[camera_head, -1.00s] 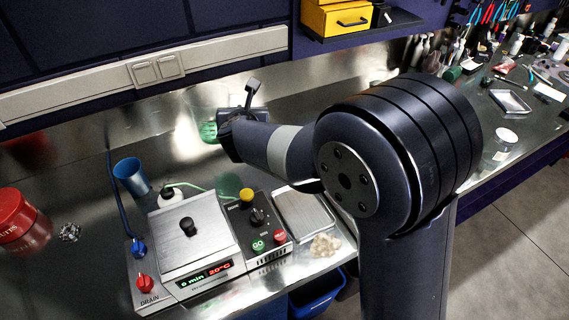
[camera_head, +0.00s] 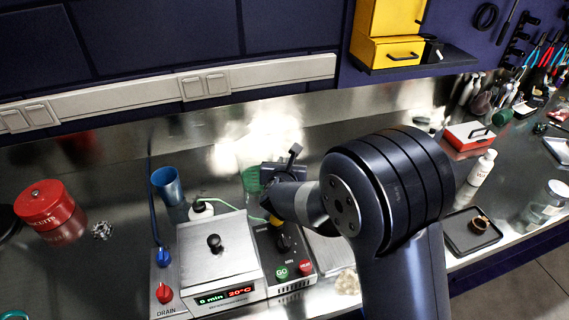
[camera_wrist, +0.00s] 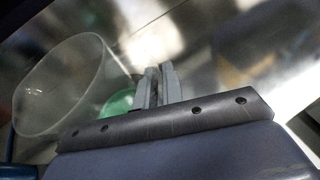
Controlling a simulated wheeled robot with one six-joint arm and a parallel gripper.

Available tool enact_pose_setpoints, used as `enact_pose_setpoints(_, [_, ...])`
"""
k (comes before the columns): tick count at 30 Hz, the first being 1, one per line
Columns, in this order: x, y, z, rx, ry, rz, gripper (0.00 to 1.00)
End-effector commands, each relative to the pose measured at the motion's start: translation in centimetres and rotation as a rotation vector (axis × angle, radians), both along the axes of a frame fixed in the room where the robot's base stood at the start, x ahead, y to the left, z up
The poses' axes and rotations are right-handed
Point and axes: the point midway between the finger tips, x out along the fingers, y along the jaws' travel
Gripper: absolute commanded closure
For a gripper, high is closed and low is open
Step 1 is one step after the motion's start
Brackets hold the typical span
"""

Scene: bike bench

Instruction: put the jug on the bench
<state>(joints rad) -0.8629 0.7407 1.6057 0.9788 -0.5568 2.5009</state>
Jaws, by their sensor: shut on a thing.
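The jug (camera_head: 252,180) is a see-through vessel with green showing in its lower part, behind the control box in the head view. In the wrist view its clear round body (camera_wrist: 62,88) fills the left side, with a green patch near the fingers. My gripper (camera_head: 272,196) is at its right side, and in the wrist view the fingers (camera_wrist: 157,85) are close together, shut on its handle side. The handle itself is mostly hidden. The steel bench (camera_head: 110,275) runs below. I cannot tell whether the jug's base touches it.
A steel-lidded bath (camera_head: 213,262) and a control box (camera_head: 283,262) stand in front of the jug. A blue cup (camera_head: 167,185) and a small white bottle (camera_head: 201,211) are left of it. A red tin (camera_head: 45,205) stands far left. A black tray (camera_head: 470,232) is at right.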

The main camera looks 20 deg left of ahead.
Motion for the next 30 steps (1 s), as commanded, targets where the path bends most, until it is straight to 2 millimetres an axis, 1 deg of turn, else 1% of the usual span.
enact_pose_setpoints(6, [0.03, 0.01, 0.06, 0.002, -0.002, 0.0, 1.0])
enact_pose_setpoints(12, [0.03, 0.0, -0.36, 0.002, -0.001, -0.001, 1.0])
enact_pose_setpoints(13, [0.01, -0.01, -0.37, 0.002, 0.0, -0.001, 0.91])
enact_pose_setpoints(21, [0.01, -0.01, -0.28, 0.0, 0.0, -0.001, 0.7])
enact_pose_setpoints(30, [0.01, -0.02, -0.05, 0.0, 0.0, 0.0, 0.7])
